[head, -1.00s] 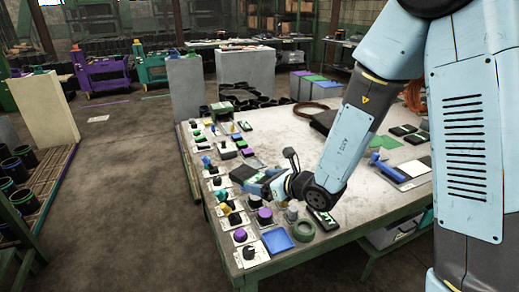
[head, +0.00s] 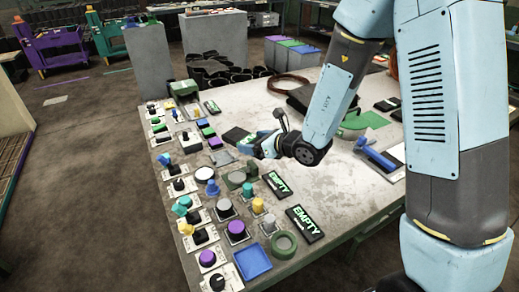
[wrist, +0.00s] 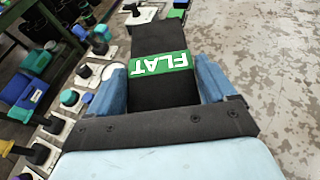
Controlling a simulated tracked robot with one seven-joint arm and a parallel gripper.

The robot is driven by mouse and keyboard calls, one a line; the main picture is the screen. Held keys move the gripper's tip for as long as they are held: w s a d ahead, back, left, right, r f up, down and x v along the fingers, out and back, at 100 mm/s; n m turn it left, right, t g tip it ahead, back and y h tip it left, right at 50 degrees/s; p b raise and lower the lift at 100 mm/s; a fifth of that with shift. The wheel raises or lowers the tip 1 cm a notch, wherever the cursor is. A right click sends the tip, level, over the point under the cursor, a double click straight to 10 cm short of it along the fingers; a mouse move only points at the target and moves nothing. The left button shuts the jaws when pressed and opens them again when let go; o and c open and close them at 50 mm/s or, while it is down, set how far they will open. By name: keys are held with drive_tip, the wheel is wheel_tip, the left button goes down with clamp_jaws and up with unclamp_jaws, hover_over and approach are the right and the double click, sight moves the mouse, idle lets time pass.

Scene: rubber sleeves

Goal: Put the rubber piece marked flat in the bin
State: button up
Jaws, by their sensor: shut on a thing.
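The rubber piece marked FLAT (wrist: 160,64) is a long black block with a green band and white letters. My gripper (head: 257,144) is shut on it, with a blue finger on each side of the block in the wrist view. In the head view the piece (head: 236,136) sticks out leftward from my gripper over the left part of the table. I cannot tell whether it touches the surface. Three grey bins with purple, green and blue tops (head: 300,58) stand behind the table. I cannot tell which container is the task's bin.
A blue tool (head: 376,158) lies right. Black rings (head: 215,72) are heaped behind.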

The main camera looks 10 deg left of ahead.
drive_tip(key=w+f, duration=0.2)
drive_tip(key=w+d+f, duration=0.1)
drive_tip(key=w+f, duration=0.1)
drive_tip(key=w, duration=0.1)
drive_tip(key=w+f, duration=0.2)
drive_tip(key=shift+w+d+f, duration=0.3)
drive_tip(key=shift+w+d, duration=0.05)
drive_tip(key=shift+d, duration=0.05)
drive_tip(key=shift+w+d+f, duration=0.2)
drive_tip(key=shift+w+f, duration=0.35)
drive_tip(key=shift+f, duration=1.6)
drive_tip(key=o, duration=1.1)
